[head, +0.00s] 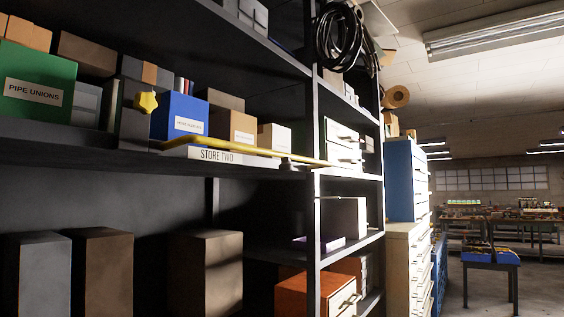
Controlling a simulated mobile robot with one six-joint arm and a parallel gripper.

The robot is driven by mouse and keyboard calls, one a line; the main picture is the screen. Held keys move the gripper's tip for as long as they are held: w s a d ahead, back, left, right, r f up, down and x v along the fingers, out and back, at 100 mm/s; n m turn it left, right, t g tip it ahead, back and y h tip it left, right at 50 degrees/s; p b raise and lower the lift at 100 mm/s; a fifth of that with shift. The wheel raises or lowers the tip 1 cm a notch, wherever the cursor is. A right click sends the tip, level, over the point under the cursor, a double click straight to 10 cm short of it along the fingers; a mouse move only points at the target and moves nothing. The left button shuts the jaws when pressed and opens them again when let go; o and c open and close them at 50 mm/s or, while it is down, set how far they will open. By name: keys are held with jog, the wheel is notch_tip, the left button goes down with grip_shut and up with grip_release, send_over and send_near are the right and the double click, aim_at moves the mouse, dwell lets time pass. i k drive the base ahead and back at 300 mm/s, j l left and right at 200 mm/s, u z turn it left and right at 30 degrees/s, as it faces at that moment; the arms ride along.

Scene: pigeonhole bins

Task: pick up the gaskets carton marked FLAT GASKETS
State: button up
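No label that I can read says FLAT GASKETS. On the upper shelf, a blue carton (186,108) has a white label too small to read surely. Beside it on the right, a tan carton (242,125) also bears a small unreadable label. At the far left, a green carton (40,65) is marked PIPE UNIONS. I cannot tell which, if any, is the gaskets carton. My gripper is not in view.
A yellow bar (230,150) runs along the shelf front above a STORE TWO sign (217,155). A yellow knob (146,102) sits left of the blue carton. Large boxes (208,270) stand below. Open floor (455,285) shows at right.

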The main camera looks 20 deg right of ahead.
aim_at(270, 136)
jog(key=i+l+u, duration=0.4)
jog(key=l, duration=0.15)
jog(key=l+u, duration=0.15)
jog(key=l, duration=0.15)
jog(key=i+l+u, duration=0.2)
jog(key=l, duration=0.15)
jog(key=k+j, duration=0.05)
jog(key=k, duration=0.05)
